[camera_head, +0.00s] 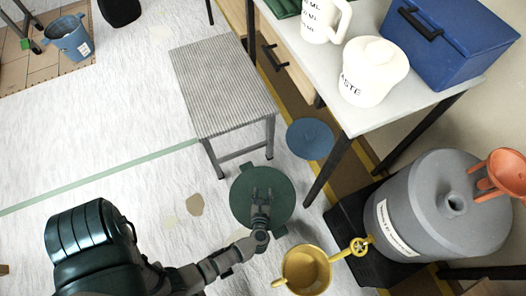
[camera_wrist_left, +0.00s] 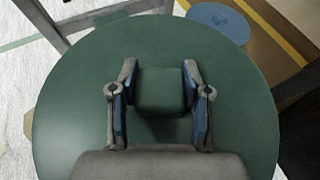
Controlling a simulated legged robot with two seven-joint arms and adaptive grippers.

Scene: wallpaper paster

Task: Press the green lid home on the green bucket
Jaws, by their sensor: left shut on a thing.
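The green lid (camera_head: 241,203) is a round dark green disc in the lower middle of the head view. It fills most of the left wrist view (camera_wrist_left: 68,110), with a raised block-like handle (camera_wrist_left: 160,90) in its middle. My left gripper (camera_head: 261,196) is over the lid and shut on that handle, one finger on each side, as the left wrist view (camera_wrist_left: 160,80) shows. No green bucket can be made out; anything under the lid is hidden by it, so I cannot tell how the lid sits. My right gripper is not in view.
A yellow bucket (camera_head: 306,270) stands under the tap of a grey barrel (camera_head: 440,205), close to the lid. A blue lid (camera_head: 310,139) lies behind. A grey ribbed stool (camera_head: 222,88) and a white-topped table (camera_head: 400,105) stand beyond.

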